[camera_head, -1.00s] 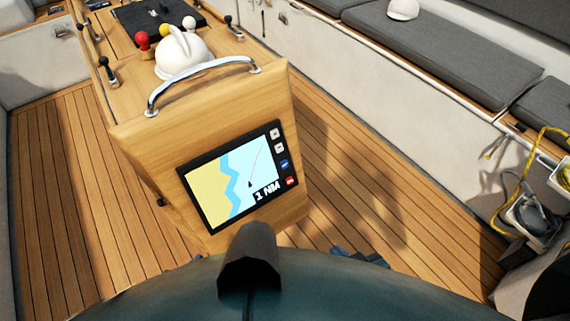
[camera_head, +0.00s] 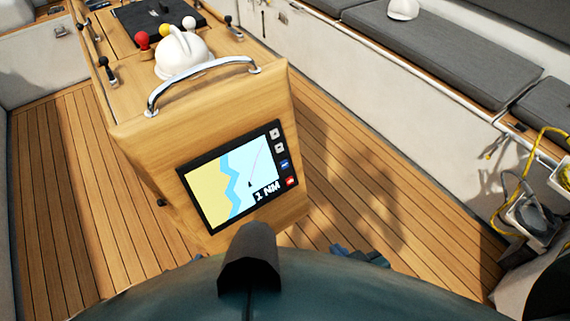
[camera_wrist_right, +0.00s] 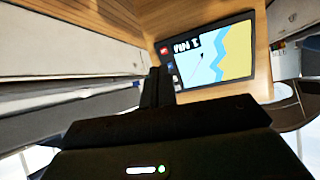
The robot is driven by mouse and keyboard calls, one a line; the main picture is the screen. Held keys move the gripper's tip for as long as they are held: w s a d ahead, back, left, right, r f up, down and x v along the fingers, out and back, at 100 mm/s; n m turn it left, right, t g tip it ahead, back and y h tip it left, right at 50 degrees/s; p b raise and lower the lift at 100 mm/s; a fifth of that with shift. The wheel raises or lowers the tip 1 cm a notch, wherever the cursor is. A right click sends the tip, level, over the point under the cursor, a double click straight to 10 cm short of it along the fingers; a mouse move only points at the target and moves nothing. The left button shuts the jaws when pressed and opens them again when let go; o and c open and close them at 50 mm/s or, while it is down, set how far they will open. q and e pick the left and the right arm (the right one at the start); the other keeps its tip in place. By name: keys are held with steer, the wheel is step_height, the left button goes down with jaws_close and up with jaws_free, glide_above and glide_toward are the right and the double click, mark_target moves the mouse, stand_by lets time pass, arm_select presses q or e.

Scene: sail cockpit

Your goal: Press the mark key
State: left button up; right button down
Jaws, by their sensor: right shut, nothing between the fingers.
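The chartplotter (camera_head: 231,176) is a black-framed screen on the wooden pedestal face, showing a yellow and blue chart and "1 NM". Down its right side run two grey keys (camera_head: 279,148), a blue key (camera_head: 285,164) and a red key (camera_head: 291,181). Their labels are too small to read. In the right wrist view the red key (camera_wrist_right: 164,50) and blue key (camera_wrist_right: 170,66) show just beyond the fingers. My right gripper (camera_wrist_right: 159,72) is shut and empty, pointing at the key column; contact cannot be told. In the head view only part of it (camera_head: 362,256) shows, low right of the plotter. My left gripper is not clearly visible.
A chrome grab rail (camera_head: 203,84) and a white compass dome (camera_head: 183,54) stand on the pedestal top above the plotter. Grey cushioned benches (camera_head: 445,62) line the right side. Yellow rope (camera_head: 522,185) hangs at far right. The teak floor is clear.

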steer(key=shift+s+f, duration=0.1)
steer(key=shift+s, duration=0.15)
stand_by(0.5)
